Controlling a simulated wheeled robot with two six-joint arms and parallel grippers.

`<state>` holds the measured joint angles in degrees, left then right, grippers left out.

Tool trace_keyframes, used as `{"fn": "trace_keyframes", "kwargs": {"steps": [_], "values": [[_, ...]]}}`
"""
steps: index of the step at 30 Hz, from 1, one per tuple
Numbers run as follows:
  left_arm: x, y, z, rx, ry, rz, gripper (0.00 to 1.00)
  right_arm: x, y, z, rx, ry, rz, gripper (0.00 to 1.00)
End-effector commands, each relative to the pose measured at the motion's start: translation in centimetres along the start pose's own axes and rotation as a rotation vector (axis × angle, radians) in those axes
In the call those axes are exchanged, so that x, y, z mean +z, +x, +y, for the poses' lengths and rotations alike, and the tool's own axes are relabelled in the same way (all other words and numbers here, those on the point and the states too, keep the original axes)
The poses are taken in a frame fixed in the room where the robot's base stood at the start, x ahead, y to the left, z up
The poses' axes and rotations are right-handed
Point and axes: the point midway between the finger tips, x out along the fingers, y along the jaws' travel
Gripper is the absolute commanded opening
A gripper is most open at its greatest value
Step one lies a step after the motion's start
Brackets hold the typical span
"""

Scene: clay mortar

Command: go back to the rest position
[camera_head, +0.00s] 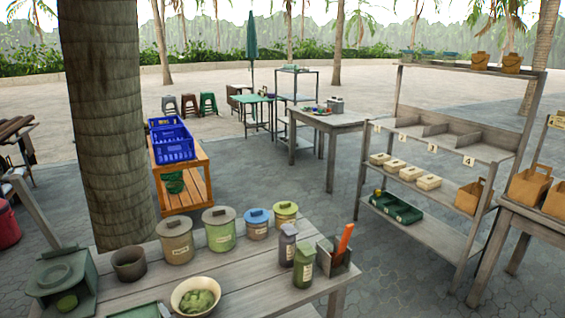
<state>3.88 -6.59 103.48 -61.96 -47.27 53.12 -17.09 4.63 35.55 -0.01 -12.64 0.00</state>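Neither my left nor my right gripper shows in the head view, and no arm is in sight. A grey wooden table (262,275) stands in the foreground. On it are a clay mortar-like bowl (129,263), several lidded jars, including a tan one (175,243) and a green one (219,236), and a pale bowl with green contents (197,298). Two dark bottles, one purple-grey (288,246) and one green (303,266), stand near a box (334,262) holding an orange-handled tool (345,238).
A tree trunk (108,120) rises behind the table's left. Blue crates (171,143) sit on an orange wooden stand (185,190). A grey shelf unit (430,225) with boxes stands at the right, beside another table (540,217). Paved floor (270,180) between them is open.

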Motion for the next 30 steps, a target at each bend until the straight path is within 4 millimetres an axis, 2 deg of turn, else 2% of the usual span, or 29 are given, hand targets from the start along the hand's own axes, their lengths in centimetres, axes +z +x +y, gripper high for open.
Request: {"fn": "trace_keyframes", "kwargs": {"steps": [1,11,17,24,30], "values": [[0.6,-0.2,-1.1,-0.012,0.009,-0.023,0.64,0.1,0.0,-0.2,-0.002,0.001,0.0,0.36],[4.4,-2.5,-6.6,-0.054,0.072,-0.204,0.64,-0.2,0.0,-0.8,-0.01,0.004,0.003,0.36],[7.5,-5.6,-10.8,-0.046,0.146,-0.378,0.64,-0.3,0.0,-0.6,-0.007,0.003,0.005,0.36],[11.3,-12.4,-15.7,0.073,0.296,-0.661,0.64,0.0,0.0,0.0,0.0,0.0,0.001,0.36],[12.7,-17.8,-17.8,0.214,0.411,-0.828,0.64,0.1,0.0,0.0,0.0,0.0,-0.001,0.36]]}}
